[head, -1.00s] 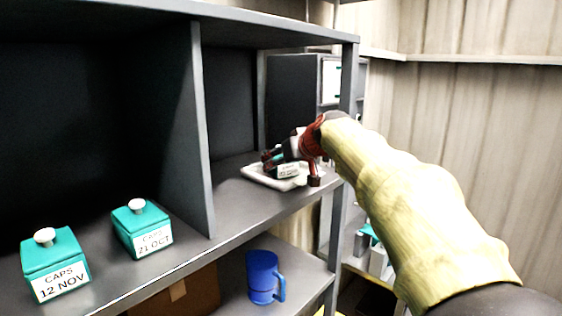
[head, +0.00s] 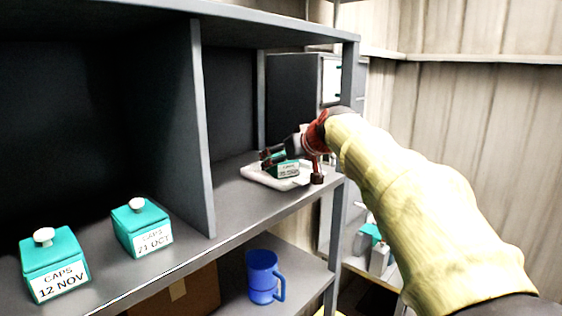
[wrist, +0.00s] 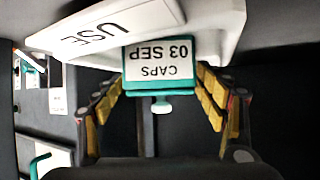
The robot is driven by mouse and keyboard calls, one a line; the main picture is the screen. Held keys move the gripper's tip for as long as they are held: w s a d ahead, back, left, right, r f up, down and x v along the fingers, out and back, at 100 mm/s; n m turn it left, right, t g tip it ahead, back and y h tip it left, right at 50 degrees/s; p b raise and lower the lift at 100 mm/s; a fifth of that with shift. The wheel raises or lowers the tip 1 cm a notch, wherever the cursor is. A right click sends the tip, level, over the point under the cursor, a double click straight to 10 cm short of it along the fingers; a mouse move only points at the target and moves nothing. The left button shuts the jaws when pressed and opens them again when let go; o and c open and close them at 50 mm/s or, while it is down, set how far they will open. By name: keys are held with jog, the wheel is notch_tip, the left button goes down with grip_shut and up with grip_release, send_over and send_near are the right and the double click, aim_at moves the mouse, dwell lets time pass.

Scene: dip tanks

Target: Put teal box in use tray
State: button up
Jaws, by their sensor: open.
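A teal box (head: 284,170) labelled CAPS 03 SEP sits in the white tray (head: 255,176) at the right end of the shelf. It also shows in the wrist view (wrist: 160,62), upside down, with its pale knob toward my palm. The tray's rim, marked USE, shows there too (wrist: 130,20). My gripper (head: 293,168) is open around the box, one finger on each side; in the wrist view the fingers (wrist: 160,80) stand apart from its sides. The box's underside is hidden.
Two more teal boxes stand left of a divider (head: 203,130): CAPS 12 NOV (head: 55,265) and CAPS 21 OCT (head: 142,228). A blue mug (head: 262,277) and a brown carton (head: 190,295) are on the lower shelf. A shelf post (head: 348,80) stands close to my arm.

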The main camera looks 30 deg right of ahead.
jog(key=b+v, duration=0.1)
jog(key=v, duration=1)
jog(key=shift+f, duration=0.1)
